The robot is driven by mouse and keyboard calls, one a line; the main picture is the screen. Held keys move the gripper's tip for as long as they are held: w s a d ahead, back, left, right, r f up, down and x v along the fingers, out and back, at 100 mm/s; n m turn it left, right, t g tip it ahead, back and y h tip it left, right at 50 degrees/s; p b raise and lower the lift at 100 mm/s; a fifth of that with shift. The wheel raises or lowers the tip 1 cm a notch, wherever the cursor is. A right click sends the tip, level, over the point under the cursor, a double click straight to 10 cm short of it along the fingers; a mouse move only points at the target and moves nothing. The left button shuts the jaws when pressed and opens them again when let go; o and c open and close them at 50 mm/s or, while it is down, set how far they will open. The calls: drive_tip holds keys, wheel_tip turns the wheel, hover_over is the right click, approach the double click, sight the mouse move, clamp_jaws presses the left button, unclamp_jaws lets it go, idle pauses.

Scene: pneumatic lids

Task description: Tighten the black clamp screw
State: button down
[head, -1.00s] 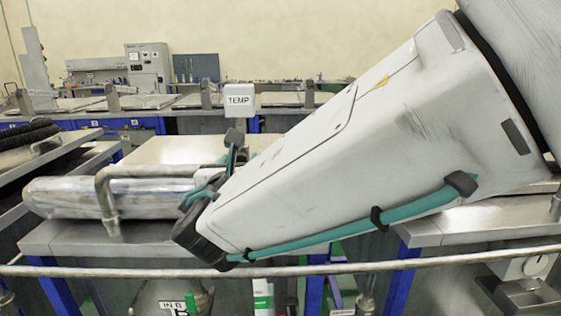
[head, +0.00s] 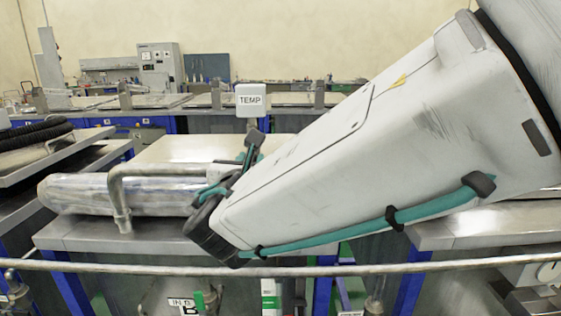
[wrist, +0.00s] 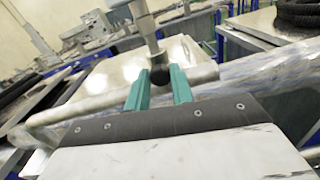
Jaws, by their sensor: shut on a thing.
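In the wrist view, the black clamp screw (wrist: 160,76) shows as a small dark round knob below a grey metal post. My gripper (wrist: 160,80) has its two teal fingers on either side of the knob, shut on it, with a narrow gap between them that the knob fills. A bent metal pipe (wrist: 95,104) runs just beyond the fingers.
A bent metal handle pipe (head: 160,170) and a shiny wrapped cylinder (head: 75,195) lie on the steel bench (head: 130,238). A long rail (head: 130,267) crosses in front. A TEMP sign (head: 251,100) stands behind. Black ribbed hoses (head: 35,132) lie at the left.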

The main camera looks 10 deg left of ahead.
drive_tip(key=shift+d+f+m+g+y, duration=0.15)
drive_tip(key=shift+m+y, duration=0.15)
drive_tip(key=shift+m, duration=5.15)
drive_tip(key=shift+a+m+g+y, duration=0.15)
drive_tip(key=shift+m+y, duration=0.15)
drive_tip(key=shift+m, duration=5.15)
drive_tip(key=shift+d, duration=0.1)
drive_tip(key=c, duration=1.2)
unclamp_jaws()
drive_tip(key=v, duration=0.7)
drive_tip(key=shift+s, duration=0.4)
